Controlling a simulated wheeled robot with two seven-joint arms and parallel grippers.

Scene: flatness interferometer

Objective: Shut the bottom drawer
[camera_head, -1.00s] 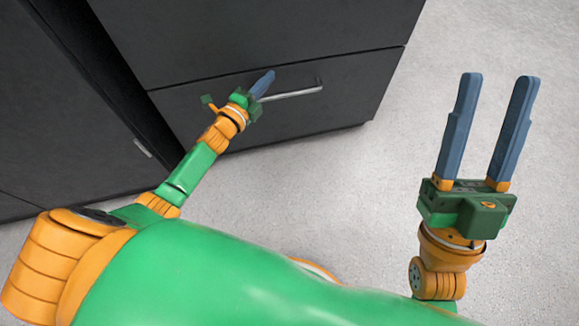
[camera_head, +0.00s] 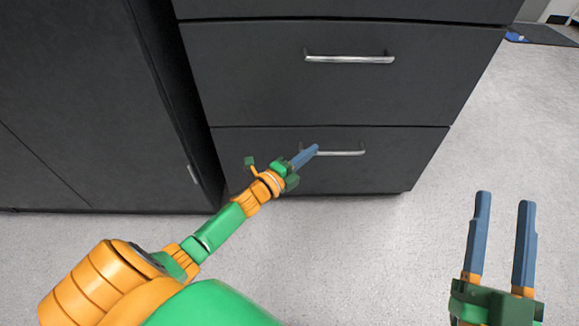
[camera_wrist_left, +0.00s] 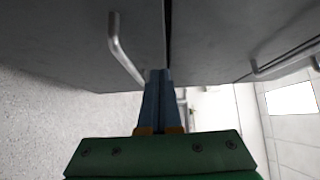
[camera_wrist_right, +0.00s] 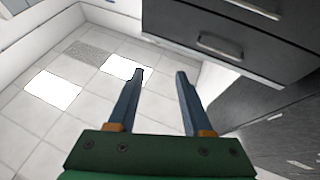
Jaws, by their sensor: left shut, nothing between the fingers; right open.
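The bottom drawer (camera_head: 400,168) is the lowest dark front of the drawer unit in the head view. Its front looks flush, or nearly so, with the drawer above. Its silver bar handle (camera_head: 345,153) also shows in the left wrist view (camera_wrist_left: 122,50). My left gripper (camera_head: 314,149) is shut and empty, its fingertips at the handle's left end. In the left wrist view the fingertips (camera_wrist_left: 158,74) are near the seam between drawer fronts; contact cannot be told. My right gripper (camera_head: 504,198) is open and empty, away from the drawers at right; its fingers show in the right wrist view (camera_wrist_right: 160,74).
The upper drawer (camera_head: 250,75) has its own silver handle (camera_head: 350,59). A dark cabinet (camera_head: 80,110) stands to the left. Pale floor (camera_head: 350,250) in front is clear. A dark mat (camera_head: 545,35) lies at the far right.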

